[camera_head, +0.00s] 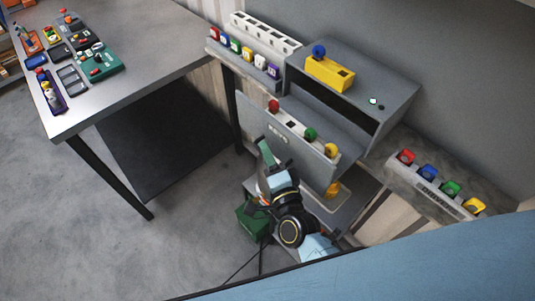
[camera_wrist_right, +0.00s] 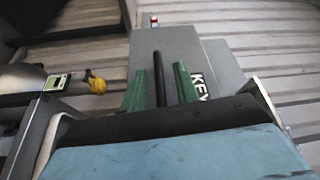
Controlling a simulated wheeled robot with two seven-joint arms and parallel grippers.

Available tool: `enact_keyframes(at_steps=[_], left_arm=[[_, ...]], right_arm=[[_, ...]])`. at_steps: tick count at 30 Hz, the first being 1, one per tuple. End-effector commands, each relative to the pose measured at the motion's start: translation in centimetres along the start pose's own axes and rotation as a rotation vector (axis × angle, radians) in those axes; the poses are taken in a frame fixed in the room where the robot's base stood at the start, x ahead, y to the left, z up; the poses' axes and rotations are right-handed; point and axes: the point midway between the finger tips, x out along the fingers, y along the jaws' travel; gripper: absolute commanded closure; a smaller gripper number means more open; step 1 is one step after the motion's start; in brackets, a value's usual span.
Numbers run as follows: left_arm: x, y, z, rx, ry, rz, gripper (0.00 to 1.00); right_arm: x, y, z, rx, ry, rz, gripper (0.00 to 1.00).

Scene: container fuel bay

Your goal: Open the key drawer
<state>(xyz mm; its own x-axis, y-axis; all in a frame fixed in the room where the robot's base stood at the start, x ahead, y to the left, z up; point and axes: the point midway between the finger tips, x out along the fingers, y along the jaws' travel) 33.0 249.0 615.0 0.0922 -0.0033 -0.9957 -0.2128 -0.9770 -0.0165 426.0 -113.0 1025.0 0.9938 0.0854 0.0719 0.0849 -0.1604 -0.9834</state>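The key drawer (camera_head: 300,143) has a grey front with a "KEYS" label, below the open grey shelf unit in the head view. In the right wrist view its front (camera_wrist_right: 180,45) fills the middle, with part of the label at right. A dark bar handle (camera_wrist_right: 160,68) stands out from it. My right gripper (camera_head: 264,152) is at the label's left in the head view. Its green fingers (camera_wrist_right: 160,88) are open, one on each side of the bar, with gaps to both. I cannot tell how far the drawer is out. My left gripper is not in view.
Red, green and yellow knobs (camera_head: 310,134) line the drawer's top edge. A yellow block (camera_head: 330,73) sits on the shelf unit. A grey table (camera_head: 150,55) with trays stands at left. A rail with coloured buttons (camera_head: 428,180) is at right. A green box (camera_head: 250,222) lies below.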

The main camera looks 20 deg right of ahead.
Motion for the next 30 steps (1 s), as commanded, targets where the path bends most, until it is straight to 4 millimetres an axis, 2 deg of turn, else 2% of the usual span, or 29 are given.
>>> enact_keyframes(at_steps=[4,7,21,25,30], left_arm=[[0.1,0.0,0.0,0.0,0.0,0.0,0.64],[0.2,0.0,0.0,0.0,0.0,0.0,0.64],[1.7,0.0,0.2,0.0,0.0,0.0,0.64],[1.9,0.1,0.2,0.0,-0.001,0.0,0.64],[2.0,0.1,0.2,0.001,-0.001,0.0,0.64]], right_arm=[[-0.3,0.1,0.0,0.0,0.0,0.001,0.69],[-1.4,0.2,0.0,-0.001,-0.001,0.002,0.69],[-11.1,0.2,0.0,0.0,-0.002,0.002,0.69],[-12.6,0.1,0.0,0.0,-0.002,0.001,0.69],[-13.4,0.0,0.0,0.0,0.0,0.0,0.69]])
